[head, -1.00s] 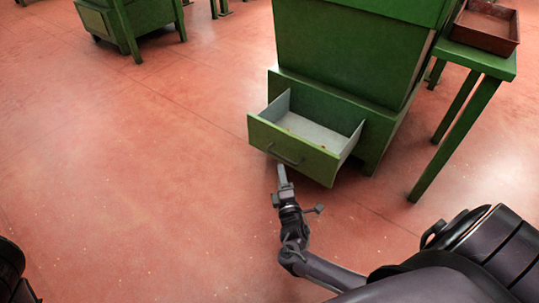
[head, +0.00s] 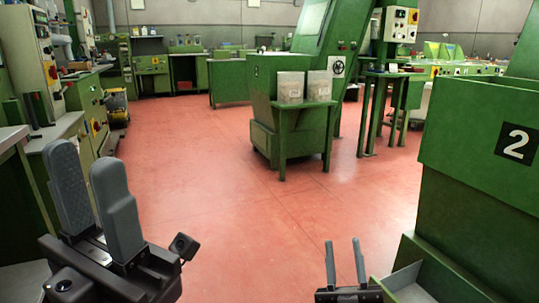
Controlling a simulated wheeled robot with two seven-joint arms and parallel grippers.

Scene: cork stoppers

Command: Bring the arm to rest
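My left gripper (head: 84,156) is large in the lower left, with its two grey fingers pointing up and apart. It is open and I see nothing between the fingers. My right gripper (head: 343,242) is at the bottom, right of centre, with its two thin fingers upright and apart. Most of both arms is out of view.
A green machine marked 2 (head: 473,150) stands close on the right. A grey-topped bench (head: 10,137) and a control cabinet (head: 30,60) line the left. A green stand (head: 305,118) bears two bins (head: 290,87) ahead. The red floor (head: 215,205) between is clear.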

